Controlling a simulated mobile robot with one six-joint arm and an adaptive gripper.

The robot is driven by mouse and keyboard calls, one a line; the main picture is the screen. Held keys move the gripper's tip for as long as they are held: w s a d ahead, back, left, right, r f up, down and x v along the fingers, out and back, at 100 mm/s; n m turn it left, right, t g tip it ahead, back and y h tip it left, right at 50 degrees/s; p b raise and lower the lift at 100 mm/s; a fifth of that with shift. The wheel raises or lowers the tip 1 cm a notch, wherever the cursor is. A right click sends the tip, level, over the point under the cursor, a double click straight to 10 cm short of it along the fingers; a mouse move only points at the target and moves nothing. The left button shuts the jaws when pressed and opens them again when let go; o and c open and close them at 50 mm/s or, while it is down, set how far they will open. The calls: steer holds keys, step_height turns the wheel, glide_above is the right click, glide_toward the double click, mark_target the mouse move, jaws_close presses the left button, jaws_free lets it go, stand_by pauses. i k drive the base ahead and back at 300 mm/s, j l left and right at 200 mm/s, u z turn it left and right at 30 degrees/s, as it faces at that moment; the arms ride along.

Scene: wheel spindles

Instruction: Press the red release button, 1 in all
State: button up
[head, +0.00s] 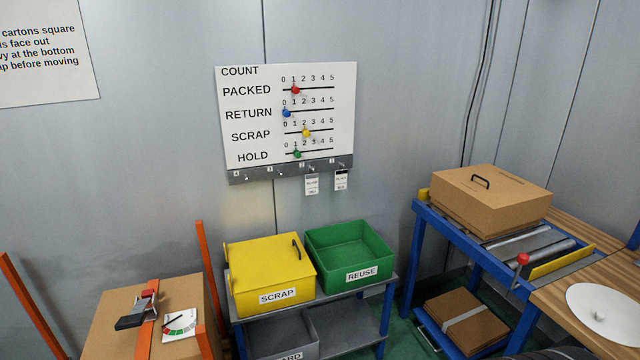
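One is a small red part on the strap tool (135,319), which has a dark handle and sits on the orange strap of a carton (108,299) at the lower left. The other is a red knob (523,259) on a short post at the near edge of the roller table (462,238). My gripper is not in view.
A yellow SCRAP bin (268,268) and a green REUSE bin (346,246) stand on a blue-framed shelf. A closed carton (490,197) sits on the rollers. A white disc (602,313) lies on the wooden bench. A count board (335,105) hangs on the wall. Orange posts flank the strapped carton.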

mark_target(147, 293)
steer(key=u, duration=1.25)
